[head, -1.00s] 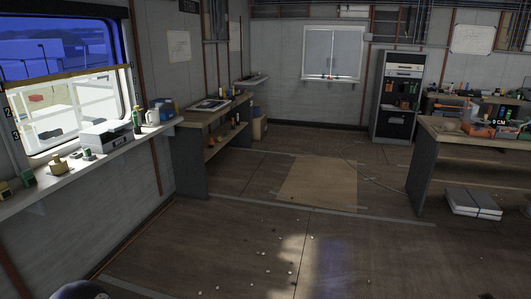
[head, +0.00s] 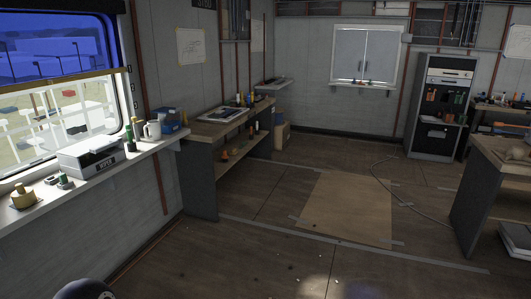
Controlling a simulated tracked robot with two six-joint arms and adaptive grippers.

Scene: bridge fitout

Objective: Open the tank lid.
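I cannot make out a tank or a tank lid in the head view. Neither of my grippers is in view. A dark rounded shape (head: 85,289) shows at the bottom left edge, cut off by the frame, and I cannot tell what it is. A brass-coloured round piece (head: 22,197) sits on the window shelf at the far left, but I cannot tell that it belongs to a tank.
The window shelf (head: 120,157) along the left wall holds a printer-like box (head: 88,155) and a white mug (head: 152,130). A workbench (head: 201,178) stands beyond it, a grey cabinet (head: 437,105) at the back, another bench (head: 480,195) at right. The middle floor is open.

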